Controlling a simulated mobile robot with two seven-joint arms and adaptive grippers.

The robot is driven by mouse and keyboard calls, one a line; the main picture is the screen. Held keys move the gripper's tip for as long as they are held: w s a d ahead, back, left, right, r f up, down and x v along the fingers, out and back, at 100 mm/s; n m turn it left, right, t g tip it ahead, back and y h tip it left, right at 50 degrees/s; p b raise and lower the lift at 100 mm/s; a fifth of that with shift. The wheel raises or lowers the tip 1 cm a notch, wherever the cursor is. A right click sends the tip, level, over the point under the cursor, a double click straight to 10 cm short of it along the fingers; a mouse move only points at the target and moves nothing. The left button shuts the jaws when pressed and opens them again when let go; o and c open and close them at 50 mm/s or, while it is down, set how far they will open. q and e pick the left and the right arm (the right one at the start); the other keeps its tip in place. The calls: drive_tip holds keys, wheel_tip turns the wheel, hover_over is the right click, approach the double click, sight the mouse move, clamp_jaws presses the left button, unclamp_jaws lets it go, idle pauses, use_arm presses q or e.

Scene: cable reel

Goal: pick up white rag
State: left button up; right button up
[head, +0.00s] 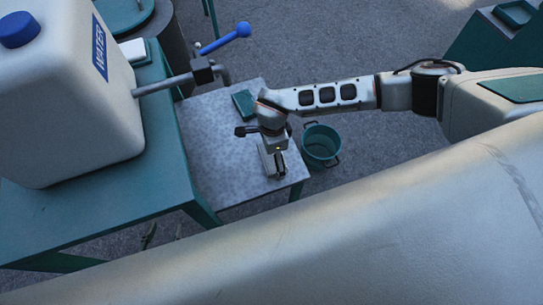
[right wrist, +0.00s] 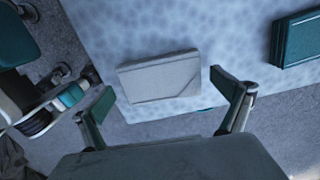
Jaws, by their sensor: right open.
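The white rag (right wrist: 160,77) is a folded, flat, pale grey-white rectangle on the speckled tabletop (right wrist: 120,25), close to the table's edge in the right wrist view. In the head view, a pale patch that seems to be the rag (head: 265,157) shows partly behind my right gripper (head: 279,165). My right gripper is open and empty; in the right wrist view its two fingers (right wrist: 161,83) stand apart on either side of the rag, and I cannot tell how far above it. My left gripper is not in view.
A teal box (head: 244,103) lies on the same low table. A teal bucket (head: 321,145) stands on the floor beside it. A large white water container (head: 75,90) with a tap and blue lever (head: 228,38) sits on a teal bench (head: 100,215) at left.

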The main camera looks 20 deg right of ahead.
drive_tip(key=shift+w, duration=0.1)
drive_tip(key=c, duration=1.1)
use_arm(q)
drive_tip(key=shift+w+r, duration=0.1)
drive_tip(key=shift+w, duration=0.05)
use_arm(e)
drive_tip(key=shift+r, duration=0.55)
wheel_tip(320, 180, up, 12)
drive_tip(key=p, duration=0.3)
wheel_tip(320, 180, up, 7)
drive_tip(key=p, duration=0.1)
hover_over(272, 156)
use_arm(q)
drive_tip(key=r, duration=0.1)
drive_tip(key=d+r, duration=0.1)
drive_tip(key=shift+s+r, duration=0.25)
drive_tip(key=shift+r, duration=0.05)
drive_tip(key=shift+w+a, duration=0.1)
